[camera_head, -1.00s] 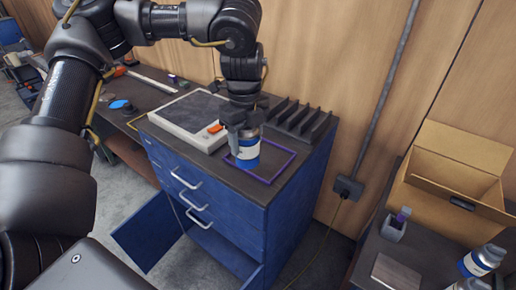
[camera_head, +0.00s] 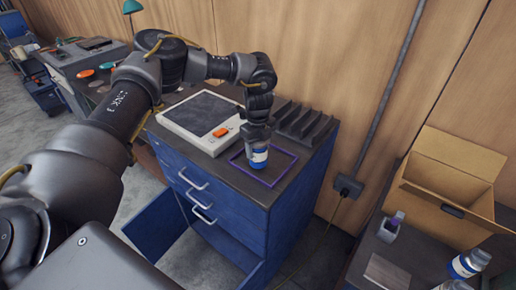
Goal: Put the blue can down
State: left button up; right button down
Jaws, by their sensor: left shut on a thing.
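The blue can (camera_head: 258,158), with a white band, stands upright inside a purple square outline (camera_head: 283,172) on top of the blue cabinet (camera_head: 232,210). It looks to be at or very near the surface; I cannot tell whether it bears on it. My left gripper (camera_head: 257,141) points down from above and is shut on the can's upper part, which it hides. My right gripper is not in view.
A pale scale-like device (camera_head: 201,119) with an orange button sits left of the can. A dark slotted rack (camera_head: 304,122) stands behind it. A cabinet door (camera_head: 165,222) hangs open.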

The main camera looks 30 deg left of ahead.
pick_arm(q)
jog(key=shift+f, duration=0.85)
jog(key=shift+f, duration=0.1)
jog(key=o, duration=1.2)
notch_tip(320, 180, up, 11)
jog(key=b, duration=0.3)
jog(key=shift+r+b, duration=0.3)
jog(key=shift+r, duration=0.35)
